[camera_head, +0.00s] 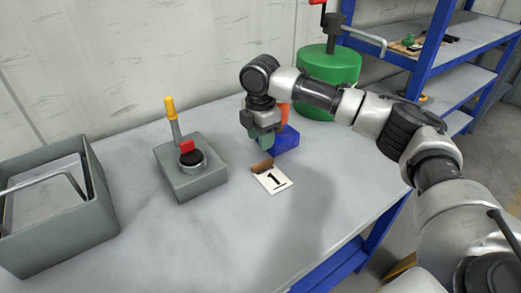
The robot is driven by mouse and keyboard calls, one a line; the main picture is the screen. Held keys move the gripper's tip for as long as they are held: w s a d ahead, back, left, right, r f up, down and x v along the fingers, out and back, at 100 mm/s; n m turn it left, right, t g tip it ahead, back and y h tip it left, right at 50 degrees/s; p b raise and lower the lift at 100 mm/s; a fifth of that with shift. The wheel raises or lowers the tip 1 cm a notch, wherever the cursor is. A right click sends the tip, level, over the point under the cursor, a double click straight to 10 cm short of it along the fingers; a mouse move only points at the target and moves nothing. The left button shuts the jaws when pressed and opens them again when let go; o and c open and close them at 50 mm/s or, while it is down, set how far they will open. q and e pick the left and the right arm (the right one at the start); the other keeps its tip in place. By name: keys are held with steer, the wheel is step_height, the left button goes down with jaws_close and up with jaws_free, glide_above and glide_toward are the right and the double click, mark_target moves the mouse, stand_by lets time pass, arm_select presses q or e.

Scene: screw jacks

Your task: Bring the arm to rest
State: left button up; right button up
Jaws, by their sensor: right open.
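My right arm (375,115) reaches in from the right over the grey table (215,245). My right gripper (264,142) points down above the table, in front of a blue block (286,139) with an orange part (285,111) behind it. The gripper is open, and I see nothing held in it. Whether it touches the blue block I cannot tell. A white card marked 1 (274,180) with a brown edge lies just below the gripper. My left gripper is not in view.
A grey box with a yellow-handled lever and a red part (188,180) stands left of centre. A grey open bin (60,235) is at the far left. A green cylinder with a crank (328,72) stands at the back. Blue shelving (428,50) is at the right. The table's front is clear.

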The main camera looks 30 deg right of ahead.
steer(key=shift+r, duration=0.85)
